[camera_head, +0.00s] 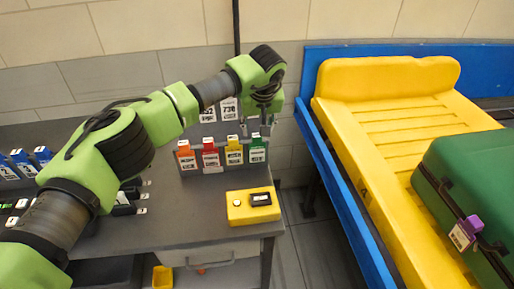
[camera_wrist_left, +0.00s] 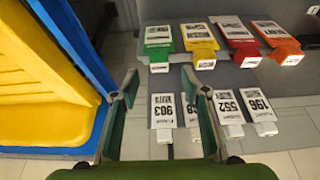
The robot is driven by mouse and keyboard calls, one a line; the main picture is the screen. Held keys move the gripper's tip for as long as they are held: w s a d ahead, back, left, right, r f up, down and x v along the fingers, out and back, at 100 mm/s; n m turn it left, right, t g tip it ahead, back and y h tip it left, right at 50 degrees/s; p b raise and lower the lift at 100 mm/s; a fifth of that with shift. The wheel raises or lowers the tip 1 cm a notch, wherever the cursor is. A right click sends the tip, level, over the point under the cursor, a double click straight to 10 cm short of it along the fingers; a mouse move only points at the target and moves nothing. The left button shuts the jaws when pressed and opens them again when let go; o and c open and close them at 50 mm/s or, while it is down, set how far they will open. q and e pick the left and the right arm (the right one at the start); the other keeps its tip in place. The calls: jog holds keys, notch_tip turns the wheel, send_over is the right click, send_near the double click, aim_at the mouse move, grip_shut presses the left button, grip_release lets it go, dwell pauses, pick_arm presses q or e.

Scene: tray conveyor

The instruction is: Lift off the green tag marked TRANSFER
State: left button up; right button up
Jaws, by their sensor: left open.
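The green tag (camera_head: 257,149) hangs at the right end of a row of coloured tags on the desk's rack. It has a white label whose print is too small to read. In the left wrist view the green tag (camera_wrist_left: 158,45) lies beyond the fingertips, at the left end of the row. My left gripper (camera_head: 257,128) is open and empty, just above the green tag and apart from it. In the left wrist view its two fingers (camera_wrist_left: 158,82) stand apart, with white numbered tags (camera_wrist_left: 163,112) showing between and beside them. My right gripper is not in view.
Yellow (camera_head: 234,151), red (camera_head: 210,153) and orange (camera_head: 186,155) tags hang beside the green one. A yellow button box (camera_head: 252,206) sits at the desk's front. At right, a yellow tray (camera_head: 385,150) on a blue-sided conveyor holds a green suitcase (camera_head: 470,185) with a purple tag (camera_head: 472,224).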

aim_at(257, 136)
pick_arm(q)
jog(key=p+x, duration=0.1)
jog(key=x, duration=0.2)
jog(key=shift+d+f, duration=0.1)
jog(key=shift+f, duration=0.2)
jog(key=shift+w+f+p, duration=0.25)
jog(key=shift+f+p, duration=0.05)
jog(key=shift+f, duration=0.15)
grip_shut()
jog(key=shift+r, duration=0.1)
jog(key=shift+r+b, duration=0.35)
jog(key=shift+r, duration=0.2)
notch_tip(257, 136, up, 6)
jog(key=shift+s+f+b, duration=0.1)
jog(key=shift+s+b, duration=0.1)
jog(key=shift+b, duration=0.85)
jog(key=s+d+b, duration=0.2)
jog(key=s+b, duration=0.2)
jog(key=s, duration=1)
jog(key=shift+d, duration=0.1)
